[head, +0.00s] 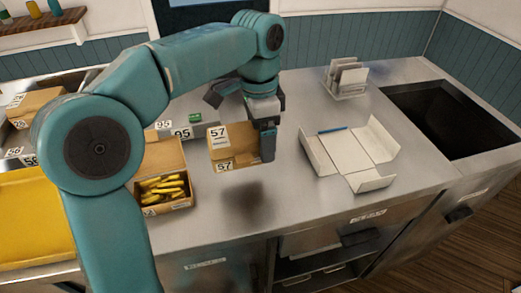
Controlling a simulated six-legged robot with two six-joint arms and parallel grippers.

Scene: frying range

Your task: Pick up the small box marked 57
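The small box marked 57 (230,142) is brown cardboard with white 57 labels on its top and lower front. It is in the air above the steel counter, with a dark shadow below it to the right. My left gripper (261,146) is at the box's right end and appears shut on it. One dark finger shows against that end; the other finger is mostly hidden. My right gripper is not in view.
An open carton of yellow pieces (166,188) stands left of the held box. A white opened-out carton (357,152) lies to the right, with a rack (346,78) behind it and a dark sunken basin (455,115) beyond. The front middle of the counter is clear.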

